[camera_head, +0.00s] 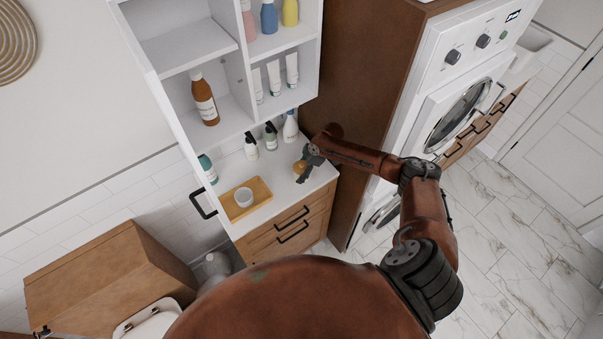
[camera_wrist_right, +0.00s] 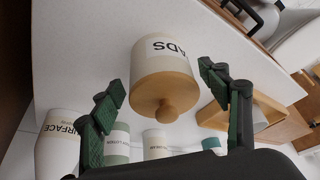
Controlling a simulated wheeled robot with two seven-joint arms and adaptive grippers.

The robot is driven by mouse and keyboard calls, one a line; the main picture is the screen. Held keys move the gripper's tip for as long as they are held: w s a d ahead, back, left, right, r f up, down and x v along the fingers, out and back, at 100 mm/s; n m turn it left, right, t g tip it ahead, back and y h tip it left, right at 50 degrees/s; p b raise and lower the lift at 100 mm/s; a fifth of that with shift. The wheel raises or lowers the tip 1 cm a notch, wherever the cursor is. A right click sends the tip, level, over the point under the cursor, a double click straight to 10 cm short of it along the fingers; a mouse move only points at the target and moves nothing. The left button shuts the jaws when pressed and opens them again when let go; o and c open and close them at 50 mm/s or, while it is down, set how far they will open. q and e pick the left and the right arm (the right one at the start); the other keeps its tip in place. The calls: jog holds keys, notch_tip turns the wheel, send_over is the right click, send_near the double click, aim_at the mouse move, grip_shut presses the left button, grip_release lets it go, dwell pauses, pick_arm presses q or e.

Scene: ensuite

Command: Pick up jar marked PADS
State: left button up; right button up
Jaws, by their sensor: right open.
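The jar marked PADS (camera_wrist_right: 158,57) is cream with a round wooden lid and knob (camera_wrist_right: 165,95). In the right wrist view it appears upside down, with "ADS" readable on its side. It stands on the white counter (camera_head: 280,195). In the head view only its wooden lid (camera_head: 299,168) shows clearly, beside my gripper. My right gripper (camera_head: 308,165) is open at the jar. In the wrist view its green-padded fingers are on either side of the jar, with visible gaps and nothing held. My left gripper is not in view.
Behind stand a white SURFACE bottle (camera_wrist_right: 58,145), a lotion bottle (camera_wrist_right: 117,145) and a cream bottle (camera_wrist_right: 155,145). A wooden tray (camera_head: 262,187) with a white cup (camera_head: 244,196) is to the left. Shelves (camera_head: 205,45) rise above; a brown cabinet side (camera_head: 370,70) borders the right.

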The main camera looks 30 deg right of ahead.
jog(key=shift+x, duration=0.75)
jog(key=shift+s, duration=0.2)
jog(key=c, duration=1.8)
